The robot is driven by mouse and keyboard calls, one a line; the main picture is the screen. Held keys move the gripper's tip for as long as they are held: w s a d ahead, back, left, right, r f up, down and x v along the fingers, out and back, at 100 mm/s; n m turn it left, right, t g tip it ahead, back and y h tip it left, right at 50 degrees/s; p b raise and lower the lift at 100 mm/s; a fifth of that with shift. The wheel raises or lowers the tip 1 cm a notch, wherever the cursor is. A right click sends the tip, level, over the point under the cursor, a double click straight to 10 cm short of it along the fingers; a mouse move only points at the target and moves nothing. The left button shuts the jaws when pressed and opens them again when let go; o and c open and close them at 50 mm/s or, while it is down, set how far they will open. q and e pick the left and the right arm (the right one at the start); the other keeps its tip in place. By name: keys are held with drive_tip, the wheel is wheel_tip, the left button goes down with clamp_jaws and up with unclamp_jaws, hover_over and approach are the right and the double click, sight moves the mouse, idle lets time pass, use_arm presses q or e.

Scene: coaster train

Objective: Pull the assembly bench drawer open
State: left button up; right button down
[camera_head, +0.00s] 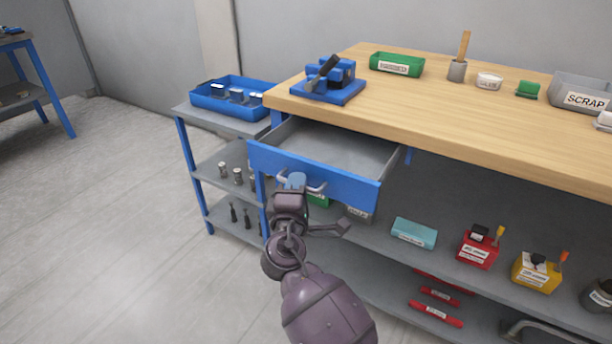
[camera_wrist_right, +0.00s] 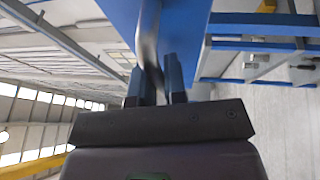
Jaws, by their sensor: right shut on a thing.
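The assembly bench (camera_head: 440,98) has a wooden top, and its grey drawer with a blue front (camera_head: 345,187) stands pulled out below the bench's left end. The drawer looks empty in the part I can see. A curved metal handle (camera_head: 317,187) is on the drawer front. My right gripper (camera_head: 295,181) is at the left part of this handle, shut on it. In the right wrist view the handle (camera_wrist_right: 150,45) passes between the two fingers (camera_wrist_right: 158,82), with the blue drawer front (camera_wrist_right: 185,25) just beyond. My left gripper is not in view.
A grey side shelf with a blue tray (camera_head: 227,110) stands left of the bench. A blue fixture (camera_head: 328,85), green box (camera_head: 397,64) and scrap bin (camera_head: 583,95) are on the top. Lower shelves hold a teal box (camera_head: 414,233) and red box (camera_head: 478,250). The left floor is clear.

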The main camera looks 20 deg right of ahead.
drive_tip(key=s+a, duration=0.4)
drive_tip(key=a, duration=0.1)
idle(0.3)
drive_tip(key=c, duration=1.2)
unclamp_jaws()
drive_tip(key=shift+s+a, duration=0.1)
drive_tip(key=shift+a, duration=0.05)
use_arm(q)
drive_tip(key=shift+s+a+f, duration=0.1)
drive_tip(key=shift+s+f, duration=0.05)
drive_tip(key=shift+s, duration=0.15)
use_arm(e)
drive_tip(key=v, duration=0.7)
drive_tip(key=shift+s+a+f, duration=0.1)
drive_tip(key=shift+s, duration=0.05)
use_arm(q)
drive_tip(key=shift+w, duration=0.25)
